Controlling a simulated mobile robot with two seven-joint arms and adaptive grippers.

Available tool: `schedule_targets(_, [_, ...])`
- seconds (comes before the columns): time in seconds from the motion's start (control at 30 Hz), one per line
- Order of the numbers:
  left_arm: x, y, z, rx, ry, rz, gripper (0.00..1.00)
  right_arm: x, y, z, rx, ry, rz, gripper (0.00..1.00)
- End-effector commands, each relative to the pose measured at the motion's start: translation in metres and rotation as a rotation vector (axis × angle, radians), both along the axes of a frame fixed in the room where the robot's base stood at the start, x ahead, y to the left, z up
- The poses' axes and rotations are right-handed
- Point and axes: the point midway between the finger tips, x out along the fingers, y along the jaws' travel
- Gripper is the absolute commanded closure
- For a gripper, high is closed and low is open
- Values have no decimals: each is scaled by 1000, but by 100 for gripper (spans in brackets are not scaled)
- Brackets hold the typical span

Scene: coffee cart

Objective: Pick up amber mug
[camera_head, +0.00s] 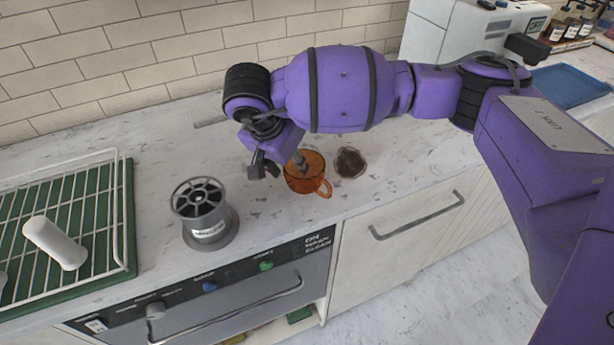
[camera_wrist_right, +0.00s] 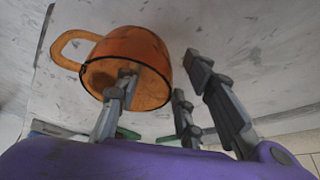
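The amber mug (camera_head: 312,180) stands upright on the marble counter, its handle toward the front right. It is see-through orange and also shows in the right wrist view (camera_wrist_right: 152,52). My right gripper (camera_head: 279,164) is down at the mug with its fingers apart, straddling the mug's left wall. In the wrist view, my right gripper (camera_wrist_right: 160,80) has one finger inside the mug's mouth and two outside, with a gap between the outer fingers and the wall. Part of the mug's rim is hidden by the gripper. My left gripper is not in view.
A dark brown round item (camera_head: 350,162) sits close right of the mug. A grey spoked cylinder (camera_head: 205,212) stands to the left. A wire rack (camera_head: 110,210) holds a white cylinder (camera_head: 55,243). A white machine (camera_head: 428,38) and a blue tray (camera_head: 570,86) are at the back right.

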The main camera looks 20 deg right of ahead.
Motion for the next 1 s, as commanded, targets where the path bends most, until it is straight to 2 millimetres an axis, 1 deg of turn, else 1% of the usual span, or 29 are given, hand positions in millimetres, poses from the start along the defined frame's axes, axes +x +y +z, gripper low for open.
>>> schedule_targets(0.03, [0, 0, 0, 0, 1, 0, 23, 0, 0, 0, 0, 0, 0, 72])
schedule_targets(0.2, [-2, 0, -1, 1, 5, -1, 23, 0, 0, 0, 1, -1, 0, 94])
schedule_targets(0.23, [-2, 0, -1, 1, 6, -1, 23, 0, 0, 0, 1, 1, 0, 98])
schedule_targets(0.27, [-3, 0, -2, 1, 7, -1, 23, 0, 0, 0, 1, 0, 0, 100])
schedule_targets(0.53, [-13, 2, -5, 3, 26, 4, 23, 0, 0, 1, 1, -1, 0, 100])
schedule_targets(0.77, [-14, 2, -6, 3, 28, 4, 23, 0, 0, 4, 1, -2, 0, 100])
schedule_targets(0.87, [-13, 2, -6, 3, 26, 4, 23, 1, 1, 11, 2, -3, 0, 100])
schedule_targets(0.93, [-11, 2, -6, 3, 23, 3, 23, 1, 1, 19, 2, -3, 1, 100])
schedule_targets(1.0, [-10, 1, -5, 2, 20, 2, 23, 1, 1, 31, 2, -4, 1, 100])
